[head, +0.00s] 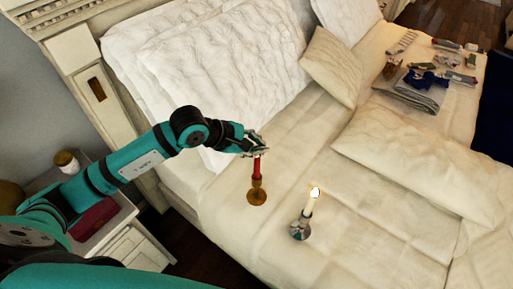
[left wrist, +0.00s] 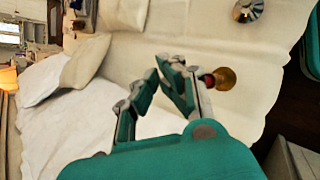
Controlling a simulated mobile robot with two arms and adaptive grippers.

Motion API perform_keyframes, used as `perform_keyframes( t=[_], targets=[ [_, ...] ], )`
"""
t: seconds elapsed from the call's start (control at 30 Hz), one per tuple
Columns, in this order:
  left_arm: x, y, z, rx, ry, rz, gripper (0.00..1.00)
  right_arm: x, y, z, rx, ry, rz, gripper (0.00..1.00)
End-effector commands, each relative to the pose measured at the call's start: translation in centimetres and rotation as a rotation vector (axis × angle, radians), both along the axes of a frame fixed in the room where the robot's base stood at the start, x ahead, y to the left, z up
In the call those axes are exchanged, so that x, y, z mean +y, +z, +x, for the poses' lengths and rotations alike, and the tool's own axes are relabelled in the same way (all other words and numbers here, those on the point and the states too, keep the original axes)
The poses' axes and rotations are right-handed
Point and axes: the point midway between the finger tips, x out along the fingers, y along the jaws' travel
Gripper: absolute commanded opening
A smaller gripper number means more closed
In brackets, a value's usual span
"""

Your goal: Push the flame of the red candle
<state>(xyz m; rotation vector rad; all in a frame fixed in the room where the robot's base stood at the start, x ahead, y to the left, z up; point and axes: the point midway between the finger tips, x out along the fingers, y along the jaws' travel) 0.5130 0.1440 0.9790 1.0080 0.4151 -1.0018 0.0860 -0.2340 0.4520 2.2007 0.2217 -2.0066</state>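The red candle (head: 257,168) stands upright in a brass holder (head: 257,192) on the bed. My left gripper (head: 262,144) is at its top, pointing right, and covers the wick area. I cannot tell whether they touch. No flame shows on the red candle; it may be hidden. In the left wrist view, the red candle (left wrist: 207,79) and brass holder (left wrist: 226,79) lie just beyond the right finger of my left gripper (left wrist: 158,68). Its fingertips look close together, with nothing seen between them. My right gripper is not in view.
A lit white candle (head: 310,205) in a silvery holder (head: 300,228) stands to the right of the red one. White pillows (head: 215,65) lie behind. Folded clothes (head: 415,90) lie at the far right. A nightstand (head: 135,245) is at the lower left.

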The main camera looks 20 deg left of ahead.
Motion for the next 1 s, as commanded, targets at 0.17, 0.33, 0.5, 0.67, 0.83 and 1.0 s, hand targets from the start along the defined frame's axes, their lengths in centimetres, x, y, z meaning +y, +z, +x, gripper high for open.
perform_keyframes(
  t=[0.17, 0.33, 0.5, 0.67, 0.83, 1.0],
  targets=[
    [0.0, 1.9, 0.1, -0.002, 0.0, -0.001, 0.0, 0.0, 1.1, 0.0, 0.0, 0.0, 0.0, 0.43],
    [0.0, 3.6, 0.1, -0.003, 0.0, -0.001, 0.0, 0.0, 2.0, 0.0, 0.0, 0.0, 0.0, 0.43],
    [0.0, 5.4, 0.1, -0.004, 0.0, 0.0, 0.0, 0.0, 2.9, 0.0, 0.0, 0.0, 0.0, 0.43],
    [0.0, 5.9, 0.0, -0.002, 0.001, -0.001, 0.0, 0.0, 3.1, 0.0, 0.0, 0.0, 0.0, 0.43],
    [0.0, 5.8, 0.0, -0.002, 0.001, -0.001, 0.0, 0.0, 3.1, 0.0, 0.0, 0.0, 0.0, 0.43],
    [0.0, 5.8, 0.0, -0.002, 0.001, -0.001, 0.0, 0.0, 3.1, 0.0, 0.0, 0.0, 0.0, 0.43]
  ],
)
